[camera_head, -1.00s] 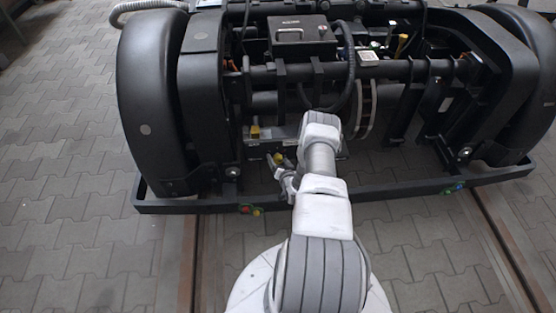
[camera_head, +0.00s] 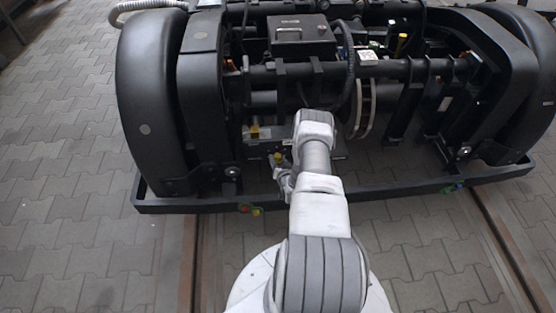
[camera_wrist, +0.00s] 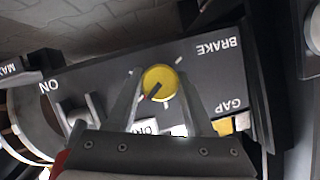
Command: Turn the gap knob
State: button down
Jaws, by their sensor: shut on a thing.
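A round yellow knob (camera_wrist: 160,83) with a dark pointer line sits on a dark panel (camera_wrist: 95,75) in the wrist view. The pointer slants toward the lower left, and short pale ticks lie around the knob. My gripper (camera_wrist: 160,78) has one finger on each side of the knob and is shut on it. The words GAP and BRAKE read upside down at the panel's right. In the head view my gripper (camera_head: 284,178) is low at the front of the bogie, and its fingertips are too small there to make out.
The black bogie (camera_head: 290,68) fills the upper head view, with a dark frame bar (camera_head: 390,198) running low across its front. A second yellow part (camera_wrist: 223,126) lies near the GAP label, partly behind my gripper. Paved floor (camera_head: 80,230) is clear at the left.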

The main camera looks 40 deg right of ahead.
jog(key=n+h, duration=0.1)
jog(key=n+g+h, duration=0.1)
jog(key=n, duration=0.1)
jog(key=shift+w+a+n+g, duration=0.15)
jog(key=shift+n+g, duration=0.15)
jog(key=n+h, duration=0.2)
jog(key=n, duration=0.1)
jog(key=shift+g, duration=0.4)
jog(key=shift+n+h, duration=0.3)
jog(key=shift+c, duration=1.5)
grip_release()
